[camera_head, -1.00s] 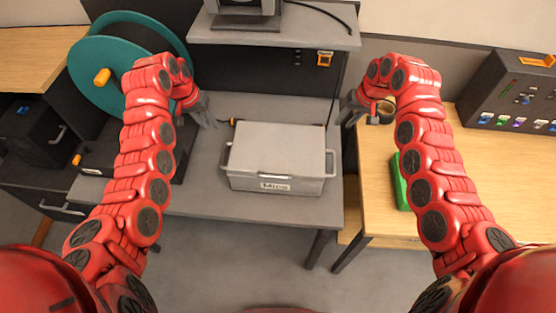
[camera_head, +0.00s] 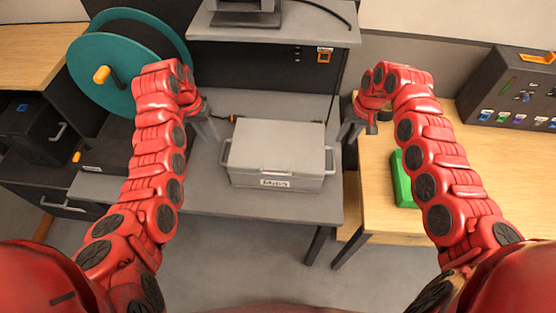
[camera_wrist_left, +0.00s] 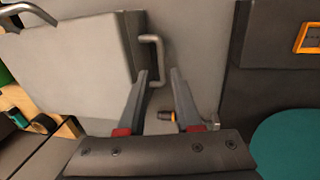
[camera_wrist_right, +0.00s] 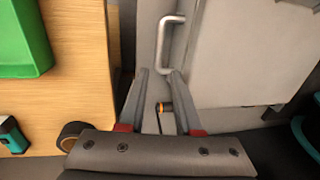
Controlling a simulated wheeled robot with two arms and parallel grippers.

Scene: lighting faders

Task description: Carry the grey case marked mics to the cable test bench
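The grey case (camera_head: 277,147) stands upright on a grey bench (camera_head: 250,205), its Mics label facing me. It has a handle at each end. My left gripper (camera_head: 212,127) is open beside the left handle (camera_head: 224,154). In the left wrist view the gripper's fingers (camera_wrist_left: 160,80) point at a handle (camera_wrist_left: 155,55), apparently with nothing gripped. My right gripper (camera_head: 346,134) is open beside the right handle (camera_head: 330,160). In the right wrist view its fingers (camera_wrist_right: 160,78) are spread just short of a handle (camera_wrist_right: 164,38). I cannot tell which bench is the cable test bench.
A teal reel (camera_head: 115,75) stands on the left. A raised grey shelf (camera_head: 300,35) is behind the case.

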